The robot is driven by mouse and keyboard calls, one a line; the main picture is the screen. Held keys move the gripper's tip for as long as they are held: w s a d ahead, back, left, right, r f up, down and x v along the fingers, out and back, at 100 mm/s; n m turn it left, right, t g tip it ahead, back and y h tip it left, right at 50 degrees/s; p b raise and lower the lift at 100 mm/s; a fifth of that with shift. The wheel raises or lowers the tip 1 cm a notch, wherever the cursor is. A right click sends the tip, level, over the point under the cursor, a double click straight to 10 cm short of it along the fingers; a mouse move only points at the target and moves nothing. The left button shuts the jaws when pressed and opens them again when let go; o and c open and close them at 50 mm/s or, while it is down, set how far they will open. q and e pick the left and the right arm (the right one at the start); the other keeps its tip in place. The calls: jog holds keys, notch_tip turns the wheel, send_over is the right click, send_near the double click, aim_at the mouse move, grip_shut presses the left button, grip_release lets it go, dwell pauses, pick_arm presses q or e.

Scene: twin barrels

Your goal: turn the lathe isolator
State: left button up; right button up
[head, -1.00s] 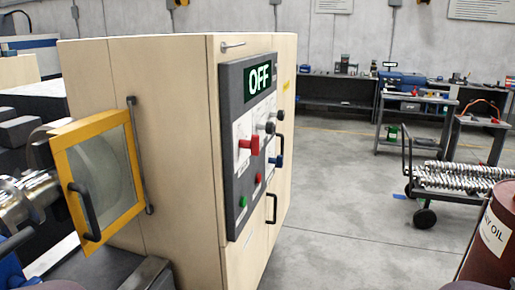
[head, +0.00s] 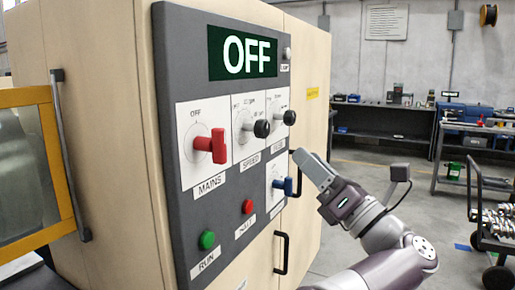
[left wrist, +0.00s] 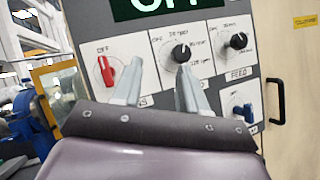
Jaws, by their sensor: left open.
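The red MAINS handle (head: 211,145) sits on a white dial plate on the grey control panel (head: 180,60). Its dial is marked OFF, and the display (head: 247,54) above reads OFF. The left wrist view also shows the red handle (left wrist: 107,72), left of the fingers. My left gripper (head: 305,165) is in front of the panel, right of the red handle and apart from it. In the left wrist view my left gripper (left wrist: 158,80) has its two fingers spread with nothing between them, pointing at the panel. My right gripper is not in view.
Black knobs (head: 262,129) and a blue handle (head: 283,186) are beside the red handle. Green (head: 207,240) and red (head: 248,206) buttons are below. A yellow-framed guard window (head: 60,160) is at the left. Open floor lies to the right, with a cart (head: 495,235).

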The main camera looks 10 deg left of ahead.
aim_at(225, 141)
pick_arm(q)
jog(key=s+a+n+g+y, duration=0.3)
jog(key=s+a+n+g, duration=0.25)
jog(key=n+g, duration=0.3)
jog(key=shift+n+t, duration=0.35)
jog(key=shift+n, duration=0.1)
jog(key=a+r+p, duration=0.1)
jog(key=p, duration=0.2)
jog(key=w+a+r+p, duration=0.1)
jog(key=a+p, duration=0.1)
jog(key=p, duration=0.2)
jog(key=w+a+r+p, duration=0.1)
jog(key=a+r+p, duration=0.1)
jog(key=p, duration=0.2)
jog(key=shift+a+r, duration=0.1)
jog(key=a, duration=0.1)
jog(key=w+a+p, duration=0.1)
jog(key=a, duration=0.3)
jog(key=shift+w+r, duration=0.25)
jog(key=shift+w, duration=0.15)
grip_shut()
